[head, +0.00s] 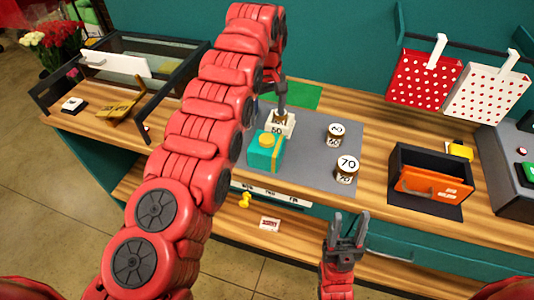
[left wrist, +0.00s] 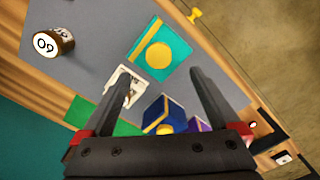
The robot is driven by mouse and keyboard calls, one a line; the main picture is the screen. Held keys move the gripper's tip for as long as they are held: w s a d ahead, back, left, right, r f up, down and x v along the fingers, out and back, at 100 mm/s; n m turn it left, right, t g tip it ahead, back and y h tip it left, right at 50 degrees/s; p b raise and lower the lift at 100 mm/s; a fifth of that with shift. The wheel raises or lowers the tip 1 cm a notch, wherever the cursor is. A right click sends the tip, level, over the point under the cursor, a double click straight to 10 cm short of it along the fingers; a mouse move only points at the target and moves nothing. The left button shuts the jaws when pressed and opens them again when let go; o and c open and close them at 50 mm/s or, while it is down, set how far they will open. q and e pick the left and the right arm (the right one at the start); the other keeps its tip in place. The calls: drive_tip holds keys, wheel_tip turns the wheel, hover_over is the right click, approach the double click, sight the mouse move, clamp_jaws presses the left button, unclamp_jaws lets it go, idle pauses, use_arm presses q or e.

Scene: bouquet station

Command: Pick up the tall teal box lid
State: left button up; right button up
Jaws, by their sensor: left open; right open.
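The tall teal box (head: 264,152) stands on the grey mat, with a yellow round bow on top and a yellow band down its side. Its teal lid with the yellow disc shows from above in the left wrist view (left wrist: 160,52). I cannot tell the seam between lid and box. My left gripper (head: 281,108) is open and points down behind the teal box, over a small white item marked 50 (head: 281,124). In the left wrist view the lid lies ahead of the fingertips, with nothing gripped. My right gripper (head: 350,224) is open and empty in front of the table edge.
Jars marked 60 (head: 335,135) and 70 (head: 347,169) stand right of the teal box. A blue box (left wrist: 166,113) and a purple box (left wrist: 199,124) are near my left fingers. An orange item sits in a black tray (head: 430,157) at right.

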sight(267, 138)
use_arm(q)
drive_tip(key=shift+f, duration=0.9)
wheel_tip(267, 138, down, 2)
drive_tip(key=shift+p, duration=0.6)
drive_tip(key=shift+f+p, duration=0.15)
drive_tip(key=shift+p, duration=0.15)
wheel_tip(267, 138, down, 4)
drive_tip(key=shift+w+f+p, duration=0.1)
drive_tip(key=shift+w+p, duration=0.05)
drive_tip(key=shift+p, duration=0.95)
drive_tip(key=shift+w+f, duration=0.1)
drive_tip(key=shift+f, duration=0.35)
clamp_jaws()
